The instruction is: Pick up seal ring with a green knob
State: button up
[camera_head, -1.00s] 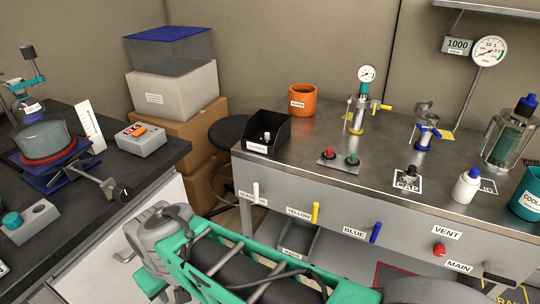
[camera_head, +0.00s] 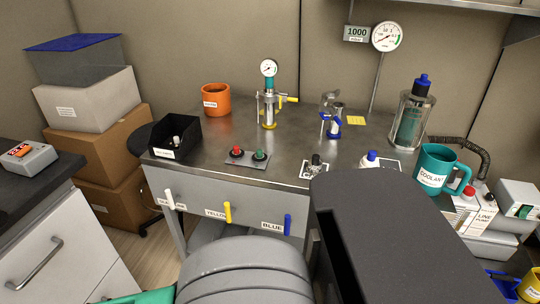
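The seal ring with a green knob (camera_head: 259,155) sits on a small grey plate (camera_head: 245,163) near the front of the metal bench (camera_head: 205,161). A similar piece with a red knob (camera_head: 236,150) stands just left of it on the same plate. The rings under the knobs are too small to make out clearly. My arm's large dark link (camera_head: 400,240) fills the lower right and hides part of the bench front. My gripper's fingers do not show in this view.
A black open bin (camera_head: 174,137) and an orange pot (camera_head: 215,99) stand left of the plate. A clear cylinder with a gauge (camera_head: 268,95) stands behind it.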

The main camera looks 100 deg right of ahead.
aim_at(259, 156)
jog(key=k, duration=1.4)
jog(key=z, duration=0.45)
jog(key=i, duration=0.45)
jog(key=u, duration=0.05)
